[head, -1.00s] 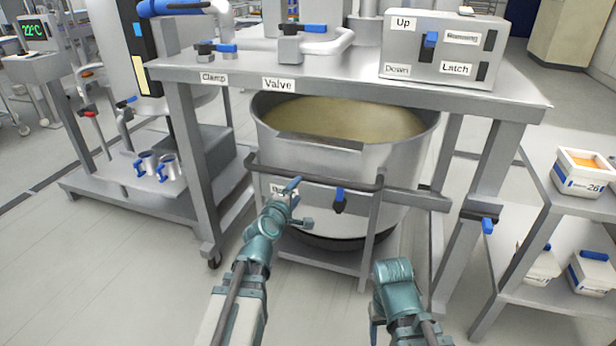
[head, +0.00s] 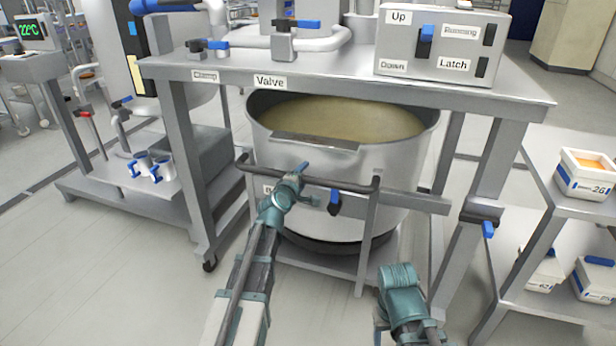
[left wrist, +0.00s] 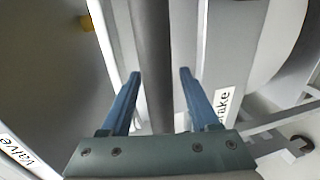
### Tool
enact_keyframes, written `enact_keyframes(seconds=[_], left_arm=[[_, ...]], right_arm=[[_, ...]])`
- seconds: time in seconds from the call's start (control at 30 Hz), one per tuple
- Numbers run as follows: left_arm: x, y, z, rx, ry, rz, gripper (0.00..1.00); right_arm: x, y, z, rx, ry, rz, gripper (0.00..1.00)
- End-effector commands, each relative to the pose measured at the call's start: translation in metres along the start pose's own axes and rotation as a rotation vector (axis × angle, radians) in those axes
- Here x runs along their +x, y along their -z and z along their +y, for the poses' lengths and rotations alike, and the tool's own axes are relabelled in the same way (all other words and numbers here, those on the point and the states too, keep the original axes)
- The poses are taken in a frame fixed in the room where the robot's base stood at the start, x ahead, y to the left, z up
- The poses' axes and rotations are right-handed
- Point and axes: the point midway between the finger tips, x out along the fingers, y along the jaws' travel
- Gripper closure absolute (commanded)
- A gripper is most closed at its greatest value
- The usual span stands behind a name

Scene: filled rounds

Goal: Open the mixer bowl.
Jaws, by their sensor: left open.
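The steel mixer bowl (head: 400,160) stands under the frame table, filled with a pale yellowish mass (head: 345,115). A dark handle bar (head: 345,187) runs across the front of its trolley. My left gripper (head: 306,184) is at this bar, left of its middle. In the left wrist view its fingers (left wrist: 160,74) are open, with the bar (left wrist: 152,50) running between them; contact cannot be told. A lever with a blue handle (head: 335,197) sits just right of the gripper. The brake label (left wrist: 222,105) shows in the left wrist view.
The table (head: 330,75) above carries Clamp and Valve labels and a control box (head: 440,45) marked Up, Down, Running and Latch. A side post has a blue-tipped latch lever (head: 487,228). A shelf with white tubs (head: 585,175) stands right. Open floor lies left.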

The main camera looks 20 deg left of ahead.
Motion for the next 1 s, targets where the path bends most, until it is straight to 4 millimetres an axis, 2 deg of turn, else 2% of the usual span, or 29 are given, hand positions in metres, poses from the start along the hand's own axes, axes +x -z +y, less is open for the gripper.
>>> enact_keyframes(seconds=[0.3,0.37,0.6,0.67,1.0], left_arm=[[0.0042,0.0013,-0.0001,0.000,0.000,0.001,0.38],[0.0042,0.0013,-0.0001,0.000,0.000,0.001,0.47],[0.0041,0.0012,-0.0001,0.000,0.000,0.000,0.90],[0.0041,0.0012,-0.0002,0.000,0.000,0.000,1.00],[0.0041,0.0010,-0.0003,0.000,0.000,0.000,1.00]], right_arm=[[0.0009,0.0000,-0.0001,0.000,0.000,0.000,0.40],[0.0009,0.0000,-0.0001,0.000,0.000,0.000,0.40],[0.0009,0.0000,-0.0001,0.000,0.000,0.000,0.40],[0.0009,0.0000,-0.0001,0.000,0.000,0.000,0.40],[0.0010,0.0000,-0.0001,0.000,0.000,0.000,0.40]])
